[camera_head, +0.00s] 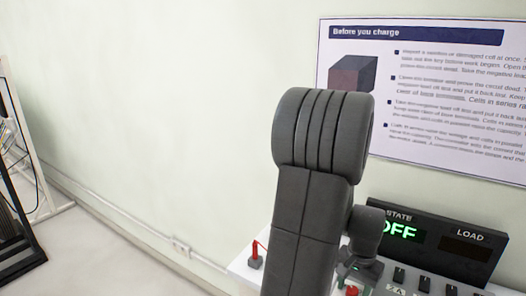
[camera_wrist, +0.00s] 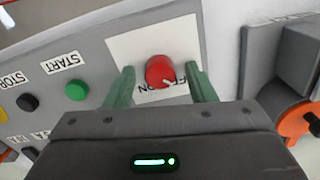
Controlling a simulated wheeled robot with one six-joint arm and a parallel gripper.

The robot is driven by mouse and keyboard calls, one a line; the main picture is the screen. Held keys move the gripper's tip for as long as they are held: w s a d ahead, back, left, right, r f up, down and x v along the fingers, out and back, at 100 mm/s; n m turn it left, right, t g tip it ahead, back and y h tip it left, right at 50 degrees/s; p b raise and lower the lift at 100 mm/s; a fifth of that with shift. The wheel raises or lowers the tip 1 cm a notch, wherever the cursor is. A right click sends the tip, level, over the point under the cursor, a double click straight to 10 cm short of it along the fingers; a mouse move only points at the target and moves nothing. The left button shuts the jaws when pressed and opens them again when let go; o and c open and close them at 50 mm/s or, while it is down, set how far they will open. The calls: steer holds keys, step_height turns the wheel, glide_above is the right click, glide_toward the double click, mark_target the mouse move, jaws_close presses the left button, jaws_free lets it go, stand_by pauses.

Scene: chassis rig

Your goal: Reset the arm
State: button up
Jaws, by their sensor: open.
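My arm (camera_head: 312,190) is raised and bent in the middle of the head view, in front of a control panel. My gripper (camera_wrist: 160,70) is open in the wrist view, with one green finger on each side of a round red knob (camera_wrist: 160,72). I cannot tell whether the fingers touch the knob. The knob sits on a white plate (camera_wrist: 125,45), its lettering partly hidden. In the head view, the arm hides part of the panel, and the gripper is hard to make out.
A green START button (camera_wrist: 76,90) and a black button (camera_wrist: 27,102) are left of the knob. A display (camera_head: 440,240) reads STATE OFF; its LOAD window is dark. A "Before you charge" poster (camera_head: 430,90) hangs behind. A dark rack (camera_head: 20,215) stands far left, with open floor between.

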steer(key=m, duration=0.6)
steer(key=shift+m+p, duration=0.35)
steer(key=shift+m, duration=0.05)
stand_by(0.3)
